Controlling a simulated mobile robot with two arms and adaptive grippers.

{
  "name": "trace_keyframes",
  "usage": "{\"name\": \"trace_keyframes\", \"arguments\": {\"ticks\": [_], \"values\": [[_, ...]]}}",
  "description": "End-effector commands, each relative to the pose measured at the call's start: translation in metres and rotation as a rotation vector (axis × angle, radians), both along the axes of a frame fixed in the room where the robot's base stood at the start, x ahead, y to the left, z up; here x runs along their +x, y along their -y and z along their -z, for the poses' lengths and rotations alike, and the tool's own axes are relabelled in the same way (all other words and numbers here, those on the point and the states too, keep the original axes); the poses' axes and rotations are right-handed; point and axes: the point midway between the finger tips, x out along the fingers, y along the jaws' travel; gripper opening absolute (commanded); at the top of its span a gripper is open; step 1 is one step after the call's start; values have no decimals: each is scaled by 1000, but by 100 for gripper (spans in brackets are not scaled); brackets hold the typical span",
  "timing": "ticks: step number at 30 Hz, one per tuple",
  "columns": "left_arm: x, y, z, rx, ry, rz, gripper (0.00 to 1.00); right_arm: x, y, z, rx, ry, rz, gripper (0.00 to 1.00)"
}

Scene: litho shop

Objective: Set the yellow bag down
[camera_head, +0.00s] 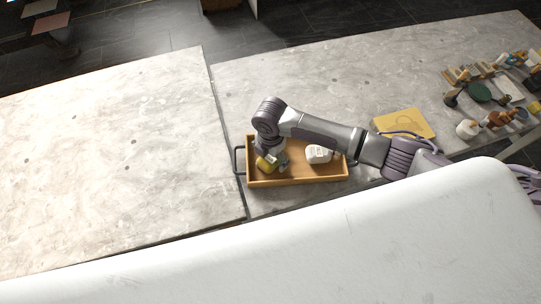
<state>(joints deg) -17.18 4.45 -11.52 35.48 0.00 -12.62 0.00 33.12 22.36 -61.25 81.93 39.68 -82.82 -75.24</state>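A flat yellow piece (405,124), which may be the yellow bag, lies on the grey stone table beyond my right arm. A faint rounded shape shows on it. My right gripper (271,160) points down into the left part of a wooden tray (298,182). A small yellow object (263,165) shows right at its fingers, inside the tray. The fingers are small and partly hidden by my wrist, so I cannot tell whether they grip it. My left gripper is not in view.
A white container (318,154) is in the tray, right of the gripper. The tray has dark side handles. Several bottles and tools crowd the table's right end, around a green round item (479,92). The left table (110,160) is clear.

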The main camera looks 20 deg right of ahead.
Motion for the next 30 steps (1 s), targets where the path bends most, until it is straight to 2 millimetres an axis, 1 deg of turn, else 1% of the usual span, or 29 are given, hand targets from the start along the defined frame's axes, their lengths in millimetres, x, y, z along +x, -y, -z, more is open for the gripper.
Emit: {"name": "trace_keyframes", "arguments": {"ticks": [5, 8, 10, 14, 21, 25, 30], "values": [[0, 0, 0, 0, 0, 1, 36, 0, 0, -1, 0, 0, 0, 87], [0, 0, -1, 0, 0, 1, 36, 0, 0, -6, 1, 1, 0, 87], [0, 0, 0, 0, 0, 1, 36, 1, 0, -13, 2, 2, -1, 87], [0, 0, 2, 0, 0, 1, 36, 2, 0, -38, 2, 6, -2, 87], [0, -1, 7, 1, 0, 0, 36, 2, 0, -89, 1, 4, -1, 87], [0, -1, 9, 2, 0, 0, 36, 1, 0, -109, 2, 2, -1, 87], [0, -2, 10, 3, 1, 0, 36, 0, 0, -121, 1, -1, 0, 87]]}}
